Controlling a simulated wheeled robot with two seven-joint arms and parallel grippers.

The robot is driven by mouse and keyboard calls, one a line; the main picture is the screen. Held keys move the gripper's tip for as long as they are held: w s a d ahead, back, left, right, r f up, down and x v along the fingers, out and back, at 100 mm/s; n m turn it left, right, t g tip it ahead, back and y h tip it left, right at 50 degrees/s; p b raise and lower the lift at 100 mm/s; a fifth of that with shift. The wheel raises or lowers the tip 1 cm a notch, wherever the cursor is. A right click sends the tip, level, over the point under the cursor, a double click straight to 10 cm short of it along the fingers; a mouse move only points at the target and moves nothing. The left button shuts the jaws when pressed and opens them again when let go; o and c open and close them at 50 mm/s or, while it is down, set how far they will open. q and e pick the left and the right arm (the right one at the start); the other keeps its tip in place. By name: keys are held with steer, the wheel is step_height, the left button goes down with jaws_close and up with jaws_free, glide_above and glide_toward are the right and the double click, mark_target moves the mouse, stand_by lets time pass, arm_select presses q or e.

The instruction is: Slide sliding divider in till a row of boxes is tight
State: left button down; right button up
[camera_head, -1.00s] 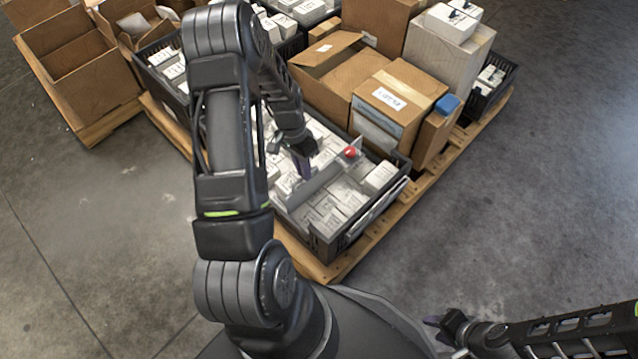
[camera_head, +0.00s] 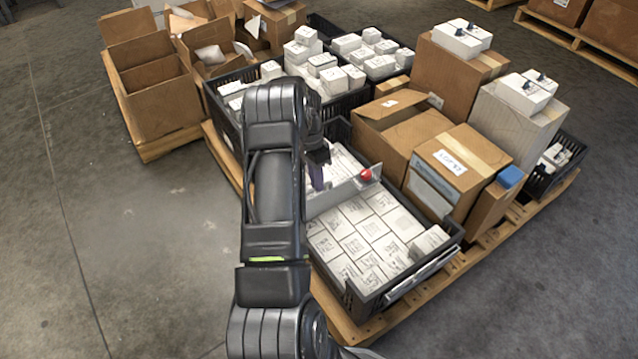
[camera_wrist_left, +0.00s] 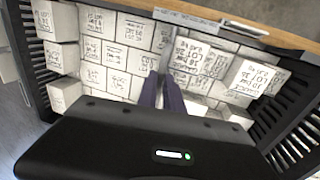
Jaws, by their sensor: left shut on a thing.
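The sliding divider (camera_head: 342,194) is a thin grey plate standing across the black crate (camera_head: 403,290), with a red knob (camera_head: 366,175) near its right end. My left gripper (camera_head: 318,176) is shut on the divider; the left wrist view shows its fingers (camera_wrist_left: 166,92) on either side of the plate (camera_wrist_left: 168,45). White boxes (camera_head: 365,232) fill the crate's near part in a fairly regular grid close to the divider; any slim gap there is hard to tell. One box (camera_head: 428,242) sits higher at the right end. My right gripper is out of view.
Behind the divider more white boxes (camera_wrist_left: 215,65) lie less evenly. Brown cartons (camera_head: 462,158) stand close along the crate's right side. Other black crates of white boxes and open cartons (camera_head: 150,85) are behind. Bare floor (camera_head: 150,240) lies to the left.

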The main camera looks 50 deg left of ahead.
arm_select(q)
steer(key=c, duration=1.5)
jaws_free()
steer(key=r, duration=0.2)
steer(key=a+r+p, duration=0.1)
steer(key=r, duration=0.2)
steer(key=r+p, duration=0.1)
steer(key=r, duration=0.1)
steer(key=shift+a+r, duration=0.3)
